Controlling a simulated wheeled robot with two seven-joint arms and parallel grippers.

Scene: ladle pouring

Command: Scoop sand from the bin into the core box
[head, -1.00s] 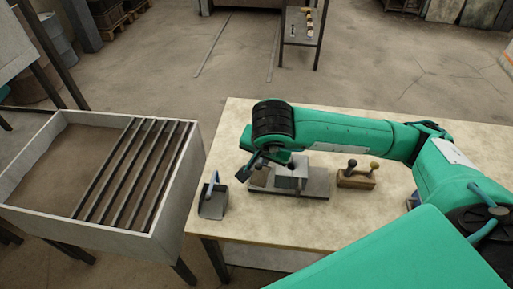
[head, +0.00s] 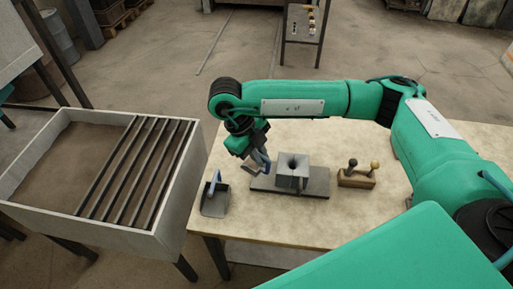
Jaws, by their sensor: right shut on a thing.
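The sand bin (head: 172,245) is a pale open box at the left, with brown sand (head: 60,165) inside and dark bars across its right half. The core box (head: 292,182) is a grey block with a dark funnel-like opening on top, standing on a dark plate (head: 318,190) on the table. My right gripper (head: 254,156) points down just left of the core box, above the table. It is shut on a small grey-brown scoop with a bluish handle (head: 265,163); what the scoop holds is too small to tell. My left gripper is out of view.
A dark scoop (head: 214,203) with a blue handle rests at the left edge of the pale table (head: 330,228). A wooden block with two knobs (head: 356,179) stands right of the core box. The table's front is clear.

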